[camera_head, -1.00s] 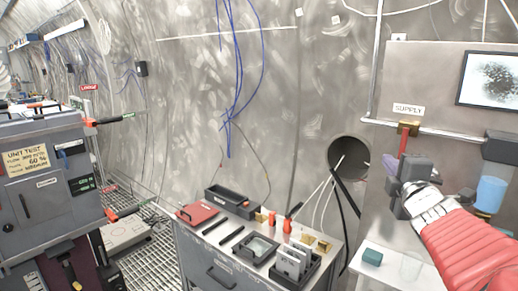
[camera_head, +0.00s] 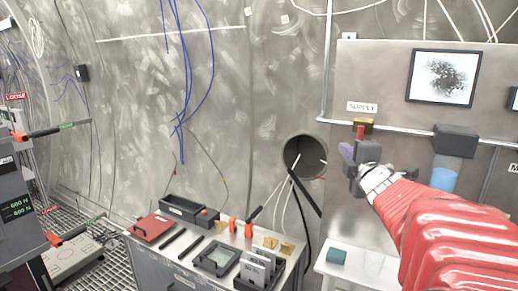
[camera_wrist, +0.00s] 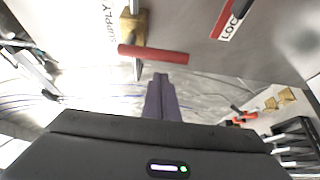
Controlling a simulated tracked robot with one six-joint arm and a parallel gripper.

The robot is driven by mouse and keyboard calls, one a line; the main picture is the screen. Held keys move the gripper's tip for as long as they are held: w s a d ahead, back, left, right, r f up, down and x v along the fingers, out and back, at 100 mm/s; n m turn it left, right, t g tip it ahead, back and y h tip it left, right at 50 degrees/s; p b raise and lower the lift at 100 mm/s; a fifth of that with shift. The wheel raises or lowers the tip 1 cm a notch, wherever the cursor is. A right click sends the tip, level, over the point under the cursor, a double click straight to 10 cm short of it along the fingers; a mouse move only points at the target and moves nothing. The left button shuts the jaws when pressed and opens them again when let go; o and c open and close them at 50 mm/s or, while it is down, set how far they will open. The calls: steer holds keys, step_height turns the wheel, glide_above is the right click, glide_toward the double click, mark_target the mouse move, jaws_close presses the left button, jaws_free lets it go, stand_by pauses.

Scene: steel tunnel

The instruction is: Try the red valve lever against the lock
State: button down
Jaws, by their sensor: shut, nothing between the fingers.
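The red valve lever (camera_head: 360,131) sits below the brass valve body (camera_head: 363,123) on the pipe, under the SUPPLY label (camera_head: 362,106). Its lower part is hidden behind my gripper (camera_head: 347,152). In the wrist view the whole lever (camera_wrist: 153,53) shows as a red bar beside the brass valve (camera_wrist: 133,27). My gripper's purple fingers (camera_wrist: 160,78) are shut and empty, with their tips close to the lever; I cannot tell whether they touch it. A partly cut label reading "LOC" (camera_wrist: 228,22) is at the wrist view's top; no lock can be made out.
A dark grey fitting with a blue cylinder (camera_head: 444,179) is right of my gripper. A bench (camera_head: 165,262) with trays and tools stands at lower left. Cables hang from a round wall hole (camera_head: 305,155). A teal block (camera_head: 336,256) lies on a white ledge.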

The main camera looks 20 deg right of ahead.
steer(key=shift+s+d, duration=0.4)
steer(key=shift+d, duration=0.25)
steer(key=shift+s+d, duration=0.1)
steer(key=shift+s, duration=0.1)
steer(key=shift+s+d, duration=0.45)
steer(key=shift+d, duration=0.1)
steer(key=shift+s+d, duration=0.1)
